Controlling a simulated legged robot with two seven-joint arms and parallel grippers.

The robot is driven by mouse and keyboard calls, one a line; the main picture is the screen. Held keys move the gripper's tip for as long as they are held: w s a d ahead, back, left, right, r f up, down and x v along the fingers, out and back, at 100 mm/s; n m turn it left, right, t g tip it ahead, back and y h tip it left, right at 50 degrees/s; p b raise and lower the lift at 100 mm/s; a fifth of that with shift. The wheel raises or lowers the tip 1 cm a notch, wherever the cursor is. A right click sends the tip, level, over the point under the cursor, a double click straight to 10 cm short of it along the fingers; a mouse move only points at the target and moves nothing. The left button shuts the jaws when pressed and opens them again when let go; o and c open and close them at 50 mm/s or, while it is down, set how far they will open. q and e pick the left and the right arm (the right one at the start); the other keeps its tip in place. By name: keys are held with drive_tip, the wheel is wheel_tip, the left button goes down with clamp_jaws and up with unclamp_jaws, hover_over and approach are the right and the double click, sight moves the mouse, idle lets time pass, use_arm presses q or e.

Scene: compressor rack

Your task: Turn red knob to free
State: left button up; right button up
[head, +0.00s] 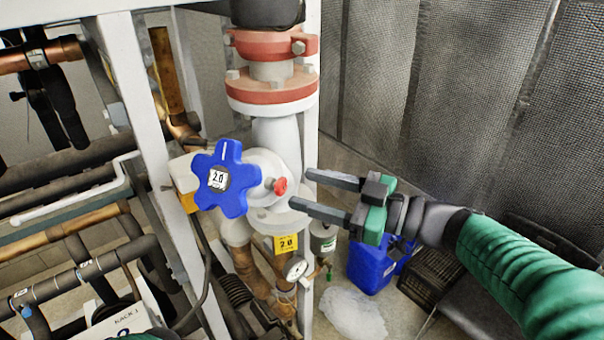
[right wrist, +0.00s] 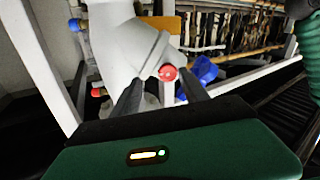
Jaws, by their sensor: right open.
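The small red knob (head: 281,186) sits on a pale round fitting of the white valve body (head: 277,142), just right of the blue star handwheel (head: 221,179) marked 2.0. My right gripper (head: 300,189) is open and empty, with its two fingers pointing left at the red knob. The fingertips are close to the knob, and it is not clamped. In the right wrist view the red knob (right wrist: 168,73) appears between the two dark fingertips, slightly beyond them.
A white frame post (head: 160,160) stands left of the handwheel. A yellow 2.0 tag (head: 287,244) and a pressure gauge (head: 296,268) hang below the valve. A blue container (head: 371,266) and a black crate (head: 428,280) stand on the floor. Mesh panels (head: 470,110) close off the right.

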sight(284, 189)
drive_tip(key=shift+w+a+r, duration=0.1)
drive_tip(key=shift+a+r, duration=0.05)
drive_tip(key=shift+a, duration=0.6)
drive_tip(key=a, duration=0.2)
drive_tip(key=shift+a, duration=0.3)
drive_tip(key=shift+s, duration=0.25)
drive_tip(key=c, duration=0.3)
drive_tip(key=shift+w+d, duration=0.35)
drive_tip(key=shift+d, duration=0.1)
drive_tip(key=c, duration=0.7)
use_arm(q)
drive_tip(key=shift+s+a+r, duration=0.3)
drive_tip(key=shift+a, duration=0.35)
use_arm(e)
drive_tip(key=shift+s+a, duration=0.15)
drive_tip(key=shift+a, duration=0.05)
clamp_jaws()
